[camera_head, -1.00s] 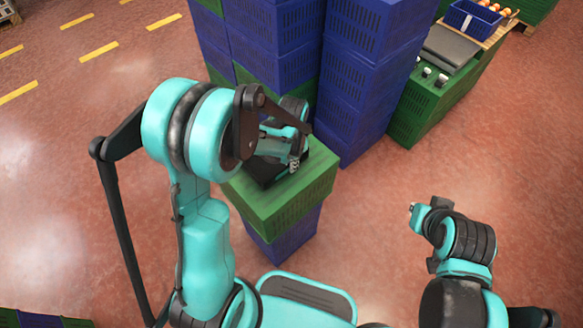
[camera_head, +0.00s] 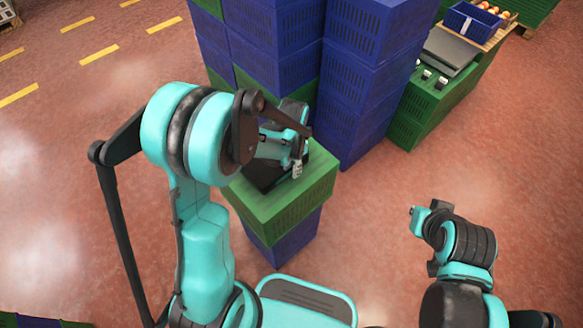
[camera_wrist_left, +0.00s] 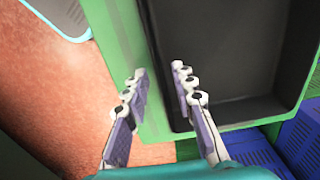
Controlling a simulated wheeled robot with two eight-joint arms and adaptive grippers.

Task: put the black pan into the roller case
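The black pan (camera_head: 263,178) lies on top of the green crate stack in the head view, partly hidden by my left arm. The left wrist view shows the pan's dark inside and rim (camera_wrist_left: 235,60). My left gripper (camera_head: 297,170) is at the pan's right side. In the left wrist view my left gripper (camera_wrist_left: 161,78) is open, one finger over the pan's inside and the other over the green crate's edge. Contact with the rim is unclear. My right gripper (camera_head: 417,212) hangs apart at the right; its fingers are unclear. I cannot identify the roller case.
The pan's green crate (camera_head: 292,207) sits on a blue one. Tall blue crate stacks (camera_head: 352,95) rise just behind. A flat grey item (camera_head: 451,48) lies on green crates at the upper right, near a blue bin (camera_head: 472,20). The red floor between is clear.

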